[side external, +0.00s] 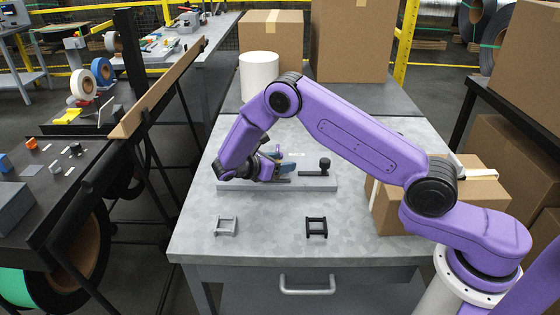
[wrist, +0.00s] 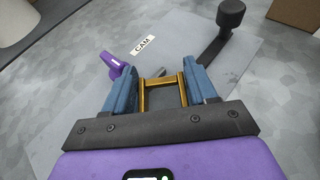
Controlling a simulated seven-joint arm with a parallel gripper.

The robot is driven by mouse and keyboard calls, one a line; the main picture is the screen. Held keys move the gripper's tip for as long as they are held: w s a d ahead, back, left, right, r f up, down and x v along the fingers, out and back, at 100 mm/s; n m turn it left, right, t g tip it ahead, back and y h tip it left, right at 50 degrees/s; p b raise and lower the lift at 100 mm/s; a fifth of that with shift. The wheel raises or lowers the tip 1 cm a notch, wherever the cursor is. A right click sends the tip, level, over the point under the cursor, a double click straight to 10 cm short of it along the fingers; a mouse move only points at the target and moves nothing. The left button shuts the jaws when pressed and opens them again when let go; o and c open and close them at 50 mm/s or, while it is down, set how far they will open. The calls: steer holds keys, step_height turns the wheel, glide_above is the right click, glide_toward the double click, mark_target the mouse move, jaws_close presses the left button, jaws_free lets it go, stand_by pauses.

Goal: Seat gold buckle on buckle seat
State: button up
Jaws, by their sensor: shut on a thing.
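My gripper (side external: 285,167) is low over the grey fixture plate (side external: 322,184) in the side external view. In the wrist view, its two blue fingers (wrist: 162,80) are shut on the gold buckle (wrist: 163,79), a small rectangular frame held across the gap between them. The plate (wrist: 195,50) lies below, with a CAM label (wrist: 143,44) and a purple lever-like part (wrist: 118,65). A small grey piece (wrist: 157,72) shows just beyond the buckle; I cannot tell whether it is the buckle seat or whether the buckle touches it.
A black knob (side external: 325,164) on a dark bar stands on the plate's right. A silver buckle (side external: 227,226) and a black buckle (side external: 316,227) lie on the metal table (side external: 265,245) in front. A cardboard box (side external: 485,187) stands right; a white cylinder (side external: 258,75) stands behind.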

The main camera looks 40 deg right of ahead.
stand_by(0.3)
steer(key=o, duration=1.2)
steer(key=v, duration=1.7)
steer(key=s+r+t+y, duration=0.1)
steer(key=s+r+y, duration=0.3)
steer(key=s+r, duration=0.1)
steer(key=s+d+r+m+y, duration=0.1)
steer(key=s+d+y, duration=0.4)
steer(key=s, duration=1.1)
steer(key=s+d+r+m+y, duration=0.1)
steer(key=s+d+m+y, duration=0.3)
steer(key=s, duration=1.2)
steer(key=shift+d+g+y, duration=0.4)
steer(key=shift+d+y, duration=0.1)
steer(key=shift+d, duration=0.5)
